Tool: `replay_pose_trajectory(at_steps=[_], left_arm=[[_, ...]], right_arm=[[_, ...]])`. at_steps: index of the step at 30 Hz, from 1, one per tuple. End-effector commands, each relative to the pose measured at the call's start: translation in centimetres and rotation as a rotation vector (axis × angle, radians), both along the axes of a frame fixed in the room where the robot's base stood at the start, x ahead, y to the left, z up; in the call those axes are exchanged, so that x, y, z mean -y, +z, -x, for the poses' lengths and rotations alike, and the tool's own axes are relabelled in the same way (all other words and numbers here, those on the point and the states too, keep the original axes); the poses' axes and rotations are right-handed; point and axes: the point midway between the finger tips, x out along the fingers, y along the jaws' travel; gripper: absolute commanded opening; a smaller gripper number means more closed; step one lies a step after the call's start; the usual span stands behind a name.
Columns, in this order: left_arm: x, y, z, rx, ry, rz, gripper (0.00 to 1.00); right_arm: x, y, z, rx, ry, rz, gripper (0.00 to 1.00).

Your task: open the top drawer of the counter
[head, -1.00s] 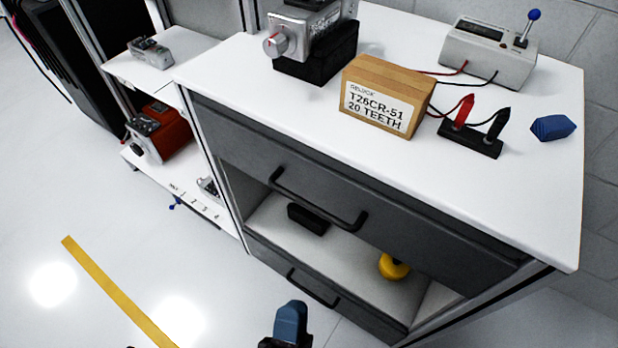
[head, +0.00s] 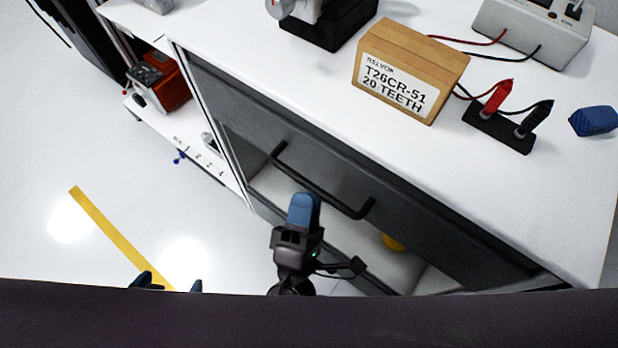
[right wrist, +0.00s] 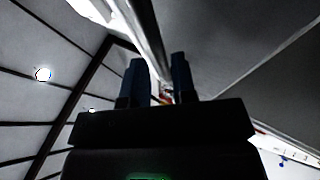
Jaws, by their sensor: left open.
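The top drawer (head: 235,118) of the counter is dark grey and looks shut. Its black bar handle (head: 318,186) runs along the front. My right gripper (head: 304,208) has blue fingertips and is just in front of the handle, overlapping its lower edge in the head view; I cannot tell if it touches. In the right wrist view its two fingers (right wrist: 160,82) stand apart with a gap between them, and no handle is clearly seen there. My left gripper (head: 168,284) is open and low at the left, over the floor, away from the drawer; its lower part is hidden.
The white countertop (head: 480,190) holds a wooden box (head: 410,70), a black block with red and black plugs (head: 498,128), a grey device (head: 530,35) and a blue piece (head: 595,120). Below the drawer is an open shelf with a yellow object (head: 392,243). Floor at left is clear.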

Motion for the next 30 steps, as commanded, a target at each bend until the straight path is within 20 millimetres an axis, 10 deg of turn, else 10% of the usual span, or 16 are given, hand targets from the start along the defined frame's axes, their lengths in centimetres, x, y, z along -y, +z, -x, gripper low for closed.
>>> replay_pose_trajectory(at_steps=[20, 25, 30], left_arm=[[0.1, 0.2, -0.2, 0.008, -0.002, 0.001, 1.00], [0.1, 0.3, -0.3, 0.009, -0.002, 0.001, 1.00], [0.1, 0.3, -0.3, 0.009, -0.002, 0.001, 1.00]], right_arm=[[0.5, 1.8, -3.1, -0.001, 0.001, 0.000, 0.25], [0.5, 1.8, -3.1, -0.001, 0.001, 0.000, 0.00], [0.5, 1.8, -3.1, -0.001, 0.000, 0.001, 0.00]])
